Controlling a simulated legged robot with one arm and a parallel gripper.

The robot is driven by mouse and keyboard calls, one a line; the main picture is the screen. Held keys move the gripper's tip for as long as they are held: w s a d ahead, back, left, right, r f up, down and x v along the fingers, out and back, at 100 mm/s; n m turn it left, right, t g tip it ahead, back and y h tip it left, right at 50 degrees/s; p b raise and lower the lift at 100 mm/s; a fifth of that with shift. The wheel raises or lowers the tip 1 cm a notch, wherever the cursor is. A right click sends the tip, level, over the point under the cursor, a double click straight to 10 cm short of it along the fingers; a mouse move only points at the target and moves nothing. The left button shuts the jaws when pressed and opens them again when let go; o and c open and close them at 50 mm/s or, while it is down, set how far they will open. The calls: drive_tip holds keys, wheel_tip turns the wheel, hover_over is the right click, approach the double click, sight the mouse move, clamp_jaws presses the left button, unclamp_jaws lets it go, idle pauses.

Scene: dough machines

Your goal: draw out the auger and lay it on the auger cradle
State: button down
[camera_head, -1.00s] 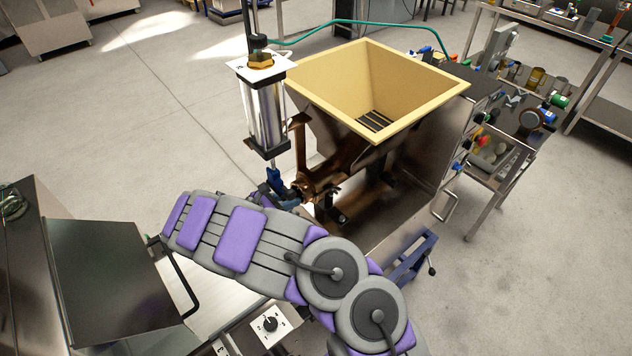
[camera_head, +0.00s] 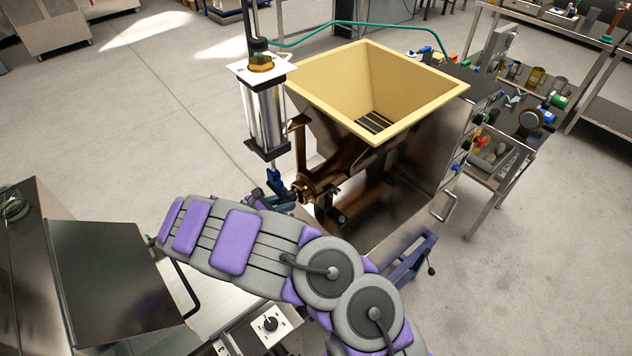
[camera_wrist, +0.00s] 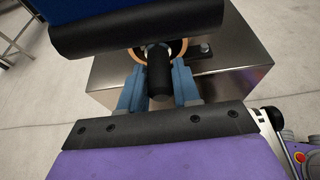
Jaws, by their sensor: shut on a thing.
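My gripper (camera_wrist: 158,88) has its two blue fingers shut on a dark round shaft end, which I take as the outer end of the auger (camera_wrist: 158,76). The shaft points into a bronze ring mouth (camera_wrist: 178,47) on a steel block; the rest of the auger is hidden inside. In the head view my gripper (camera_head: 275,184) is at the left end of the bronze barrel (camera_head: 322,184) under the hopper, partly hidden by my arm. A blue stand (camera_head: 408,262) is at the machine's near right; I cannot tell whether it is the auger cradle.
The cream hopper (camera_head: 435,98) and an upright steel cylinder (camera_head: 267,118) stand close to the barrel. A steel cabinet (camera_head: 110,285) is at the lower left. A steel tool cart (camera_head: 495,165) is at the right. Floor left of the upright cylinder is clear.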

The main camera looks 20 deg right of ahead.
drive_tip(key=shift+s+a+p, duration=0.2)
drive_tip(key=shift+a, duration=0.45)
drive_tip(key=shift+s+a+p, duration=0.25)
drive_tip(key=shift+a, duration=0.4)
drive_tip(key=shift+s+a+p, duration=0.2)
drive_tip(key=shift+a, duration=0.6)
drive_tip(key=shift+s+a+p, duration=0.2)
drive_tip(key=shift+s+a, duration=0.05)
drive_tip(key=shift+a, duration=0.4)
drive_tip(key=shift+s+a+p, duration=0.2)
drive_tip(key=shift+a, duration=0.45)
drive_tip(key=shift+s+a+p, duration=0.2)
drive_tip(key=shift+s+a, duration=0.05)
drive_tip(key=shift+a, duration=0.4)
unclamp_jaws()
drive_tip(key=shift+a, duration=0.2)
drive_tip(key=p+v, duration=0.2)
drive_tip(key=v, duration=0.4)
drive_tip(key=shift+a+r, duration=0.2)
drive_tip(key=shift+a, duration=0.1)
idle(0.9)
drive_tip(key=shift+s, duration=0.1)
